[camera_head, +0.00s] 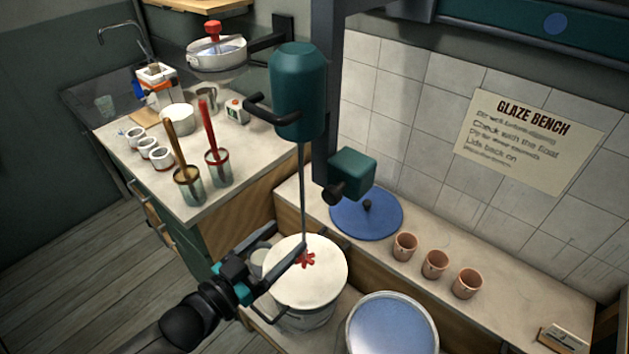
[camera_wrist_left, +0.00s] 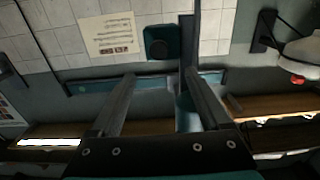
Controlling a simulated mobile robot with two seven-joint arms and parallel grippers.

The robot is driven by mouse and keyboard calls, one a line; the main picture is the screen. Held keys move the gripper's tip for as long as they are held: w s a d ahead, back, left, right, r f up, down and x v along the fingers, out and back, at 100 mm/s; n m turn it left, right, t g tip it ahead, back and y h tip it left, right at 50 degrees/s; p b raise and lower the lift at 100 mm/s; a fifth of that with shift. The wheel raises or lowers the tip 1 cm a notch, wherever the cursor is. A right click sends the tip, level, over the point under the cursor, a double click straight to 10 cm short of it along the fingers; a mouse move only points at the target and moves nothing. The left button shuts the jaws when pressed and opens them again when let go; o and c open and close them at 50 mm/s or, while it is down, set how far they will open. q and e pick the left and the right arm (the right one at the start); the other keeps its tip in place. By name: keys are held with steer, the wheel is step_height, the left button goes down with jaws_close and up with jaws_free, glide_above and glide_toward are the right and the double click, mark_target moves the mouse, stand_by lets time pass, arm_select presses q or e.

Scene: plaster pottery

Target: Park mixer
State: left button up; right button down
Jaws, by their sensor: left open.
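The mixer has a teal motor body (camera_head: 298,88) with a dark side handle (camera_head: 268,112), mounted on a dark upright column (camera_head: 326,95). Whether the paddle touches the glaze is unclear. A teal box with a dark knob (camera_head: 352,170) sits lower on the column; a similar box shows in the left wrist view (camera_wrist_left: 160,42). My left gripper (camera_head: 289,240) is open and empty, over the bucket near the shaft, well below the handle. My right gripper is out of view.
A blue round lid (camera_head: 367,215) and several clay cups (camera_head: 435,264) stand on the bench ledge.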

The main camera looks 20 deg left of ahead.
mark_target(328, 199)
arm_select(q)
steer(key=x, duration=1.5)
steer(key=shift+w+d+p, duration=0.1)
steer(key=shift+d+p, duration=0.15)
steer(key=shift+p, duration=0.1)
jaws_close()
stand_by(0.6)
